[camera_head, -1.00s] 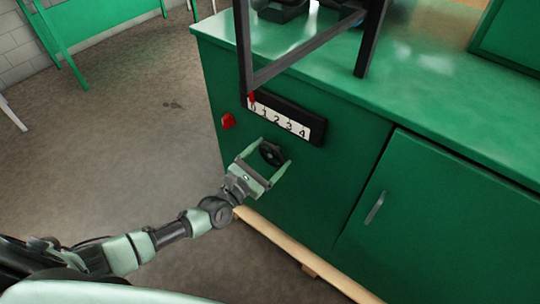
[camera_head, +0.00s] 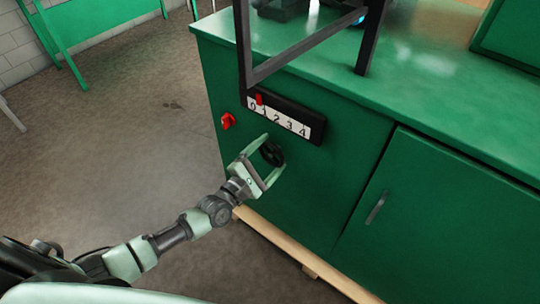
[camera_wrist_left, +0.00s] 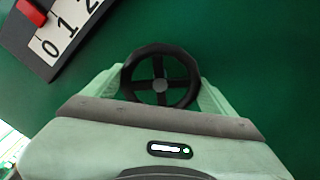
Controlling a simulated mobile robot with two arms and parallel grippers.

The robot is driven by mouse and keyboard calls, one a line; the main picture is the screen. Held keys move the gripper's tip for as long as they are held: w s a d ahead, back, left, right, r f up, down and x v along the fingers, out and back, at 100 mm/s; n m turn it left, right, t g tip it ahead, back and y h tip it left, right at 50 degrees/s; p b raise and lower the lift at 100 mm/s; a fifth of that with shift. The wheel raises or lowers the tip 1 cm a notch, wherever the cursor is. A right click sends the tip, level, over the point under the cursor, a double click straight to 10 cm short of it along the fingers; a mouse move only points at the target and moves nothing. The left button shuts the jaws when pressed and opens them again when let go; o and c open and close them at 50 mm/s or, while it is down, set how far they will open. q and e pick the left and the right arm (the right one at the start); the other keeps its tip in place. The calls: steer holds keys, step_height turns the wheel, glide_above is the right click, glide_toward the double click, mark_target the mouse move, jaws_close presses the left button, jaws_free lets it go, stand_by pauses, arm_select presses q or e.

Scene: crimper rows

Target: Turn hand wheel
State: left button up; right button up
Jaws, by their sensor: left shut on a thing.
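The black hand wheel (camera_head: 271,152) is on the front of the green cabinet, below the number scale. In the left wrist view the wheel (camera_wrist_left: 160,86) shows its round rim and cross spokes between my fingers. My left gripper (camera_head: 271,158) is shut on the wheel, one finger on each side of the rim. The white scale (camera_head: 284,119) reads 0 to 4 in a black frame. Its red pointer (camera_head: 259,99) stands between 0 and 1, and part of it also shows in the left wrist view (camera_wrist_left: 31,13). My right gripper is not in view.
A red knob (camera_head: 228,121) sits on the cabinet front, left of the wheel. A dark metal frame (camera_head: 305,45) stands above the scale on the green top (camera_head: 430,75). A cabinet door handle (camera_head: 377,207) is at the right. The floor at left is open.

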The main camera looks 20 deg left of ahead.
arm_select(q)
steer(key=m, duration=0.3)
steer(key=shift+m, duration=0.4)
steer(key=m, duration=0.4)
steer(key=shift+m+p, duration=0.3)
steer(key=m, duration=0.4)
steer(key=shift+p, duration=0.35)
steer(key=m, duration=0.4)
steer(key=shift+p, duration=0.3)
steer(key=m+p, duration=0.1)
steer(key=m, duration=1.1)
steer(key=o, duration=1.2)
